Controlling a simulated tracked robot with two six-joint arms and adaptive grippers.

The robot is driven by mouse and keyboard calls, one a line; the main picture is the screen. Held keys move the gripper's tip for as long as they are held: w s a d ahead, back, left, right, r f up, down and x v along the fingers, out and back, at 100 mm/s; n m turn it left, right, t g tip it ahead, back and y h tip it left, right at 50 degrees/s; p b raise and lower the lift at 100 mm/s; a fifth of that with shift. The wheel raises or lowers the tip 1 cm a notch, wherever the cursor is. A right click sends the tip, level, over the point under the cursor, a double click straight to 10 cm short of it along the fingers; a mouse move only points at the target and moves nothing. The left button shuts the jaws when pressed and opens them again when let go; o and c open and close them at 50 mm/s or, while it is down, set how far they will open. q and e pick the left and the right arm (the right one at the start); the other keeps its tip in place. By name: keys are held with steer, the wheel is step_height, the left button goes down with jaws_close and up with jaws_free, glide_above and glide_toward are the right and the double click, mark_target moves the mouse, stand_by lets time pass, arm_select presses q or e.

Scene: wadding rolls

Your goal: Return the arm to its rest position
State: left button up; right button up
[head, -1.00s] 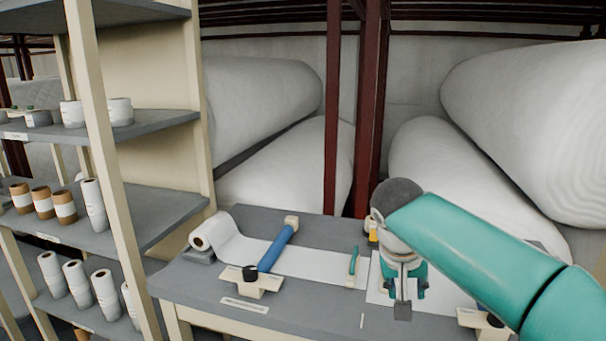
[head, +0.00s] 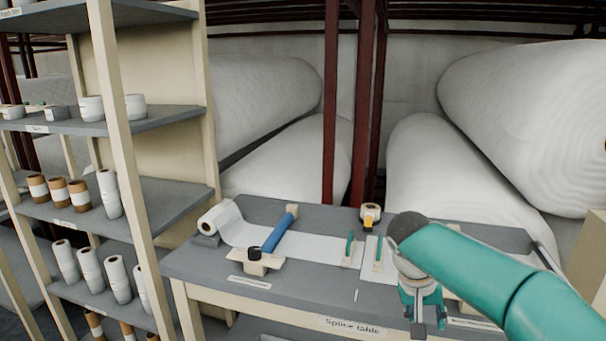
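My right arm, teal with a dark grey joint, comes in from the right. My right gripper (head: 427,318) hangs downward at the front edge of the splice table (head: 225,268), right of the table label. Nothing large shows in its grip, but its fingers are seen too steeply to tell whether they are open or shut. My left arm and gripper are not in view.
A shelf (head: 150,195) stands left; big wadding rolls (head: 530,120) lie behind.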

steer(key=s+f+g+y, duration=0.15)
steer(key=s+f, duration=0.25)
steer(key=f, duration=0.4)
steer(key=s+a+f+n+g+y+p, duration=0.1)
steer(key=s+f+g, duration=0.1)
steer(key=s+f, duration=0.5)
steer(key=s+f+g+y, duration=0.1)
steer(key=s+f+g, duration=0.1)
steer(key=f, duration=0.8)
steer(key=s+a+f+t+y, duration=0.4)
steer(key=s+a+f, duration=0.6)
steer(key=s, duration=0.3)
steer(key=shift+f, duration=0.7)
steer(key=shift+a+t+y, duration=0.1)
steer(key=shift+t+y, duration=0.15)
steer(key=shift+o, duration=0.3)
steer(key=shift+a, duration=0.1)
